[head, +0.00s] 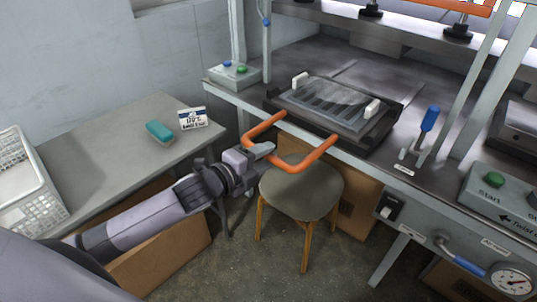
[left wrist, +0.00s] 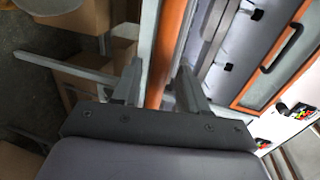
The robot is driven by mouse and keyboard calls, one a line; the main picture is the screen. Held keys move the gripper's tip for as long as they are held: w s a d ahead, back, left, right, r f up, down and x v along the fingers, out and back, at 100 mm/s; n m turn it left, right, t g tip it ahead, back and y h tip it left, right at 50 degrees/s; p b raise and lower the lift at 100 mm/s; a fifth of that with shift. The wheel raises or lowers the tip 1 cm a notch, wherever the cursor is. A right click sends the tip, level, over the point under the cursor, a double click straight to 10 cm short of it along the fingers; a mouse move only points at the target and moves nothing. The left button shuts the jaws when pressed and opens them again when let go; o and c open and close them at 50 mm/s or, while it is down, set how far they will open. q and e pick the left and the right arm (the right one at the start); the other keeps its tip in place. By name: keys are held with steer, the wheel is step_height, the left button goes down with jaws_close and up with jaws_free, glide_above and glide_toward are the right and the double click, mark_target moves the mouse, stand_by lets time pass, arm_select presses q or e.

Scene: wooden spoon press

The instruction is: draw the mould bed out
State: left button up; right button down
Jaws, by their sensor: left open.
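The mould bed is a dark flat tray (head: 378,133) on the grey press table, carrying a slotted plate with two white grips. Its orange U-shaped handle (head: 318,155) sticks out over the table's front edge. My left gripper (head: 262,150) is at the handle's front bar, near its left corner. In the left wrist view the left gripper (left wrist: 158,78) is open, with the orange bar (left wrist: 168,50) running between its two fingers. I cannot tell whether either finger touches the bar. My right gripper is not in view.
A round stool (head: 302,190) stands below the handle. A side table (head: 95,150) on the left holds a teal block (head: 159,131), a small sign (head: 192,118) and a white basket (head: 28,190). A blue-handled lever (head: 429,120) stands right of the bed.

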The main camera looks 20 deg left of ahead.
arm_select(q)
steer(key=shift+v, duration=2.35)
steer(key=s+d+f+n+g+y, duration=0.2)
steer(key=s+f+n+g+y, duration=0.1)
steer(key=s+f+n, duration=1.6)
steer(key=shift+s+d+f+n+g, duration=0.3)
steer(key=shift+s+f+g, duration=0.3)
steer(key=shift+s+f, duration=0.15)
